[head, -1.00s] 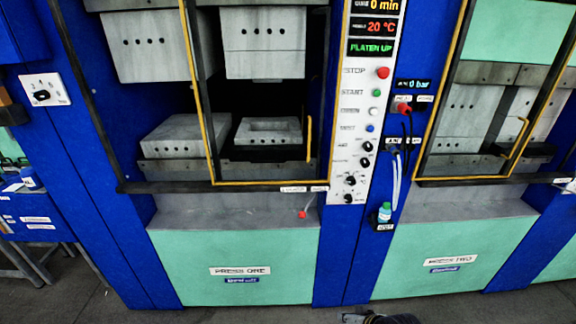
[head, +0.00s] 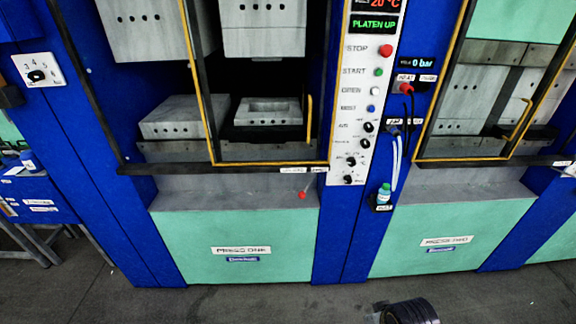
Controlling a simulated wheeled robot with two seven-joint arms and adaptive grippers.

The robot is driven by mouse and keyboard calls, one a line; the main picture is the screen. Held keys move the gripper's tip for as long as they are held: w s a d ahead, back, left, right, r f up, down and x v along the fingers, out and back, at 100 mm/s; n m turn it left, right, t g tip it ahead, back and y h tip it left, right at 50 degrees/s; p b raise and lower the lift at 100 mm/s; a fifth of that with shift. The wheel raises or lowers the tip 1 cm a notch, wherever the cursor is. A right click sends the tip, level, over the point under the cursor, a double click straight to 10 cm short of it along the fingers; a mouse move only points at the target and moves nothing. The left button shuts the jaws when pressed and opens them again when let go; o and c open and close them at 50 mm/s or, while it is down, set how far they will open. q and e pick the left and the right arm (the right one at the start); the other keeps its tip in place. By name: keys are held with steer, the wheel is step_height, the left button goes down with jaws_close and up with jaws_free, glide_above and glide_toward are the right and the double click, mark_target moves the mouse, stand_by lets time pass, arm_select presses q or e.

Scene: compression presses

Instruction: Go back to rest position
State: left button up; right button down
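Press one (head: 235,235) stands left of centre, with a blue frame and a pale green lower panel. Its upper platen (head: 262,28) is raised clear of the lower block (head: 268,112), which has a recess in its top. The display (head: 375,24) reads PLATEN UP. Press two (head: 440,235) stands to the right. A dark ribbed rounded part (head: 412,311), likely of my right arm, shows at the bottom edge. Neither of my grippers can be made out.
A control panel (head: 352,110) with buttons and knobs stands between the presses. A small bottle (head: 384,193) sits on a bracket below a red-handled fitting (head: 406,88). A blue bench (head: 35,205) stands at the left. The grey floor (head: 250,305) in front is clear.

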steer(key=s+f+g, duration=0.1)
steer(key=s+f, duration=0.1)
steer(key=f, duration=1.5)
steer(key=s+f, duration=0.2)
steer(key=f, duration=1.4)
arm_select(q)
steer(key=shift+f+b, duration=0.8)
arm_select(e)
steer(key=s+d+f, duration=0.2)
steer(key=s+f, duration=0.8)
steer(key=s+d+f+g, duration=0.1)
steer(key=s+d+f, duration=0.1)
steer(key=s+f, duration=0.7)
steer(key=shift+s+f, duration=0.35)
steer(key=shift+s, duration=0.85)
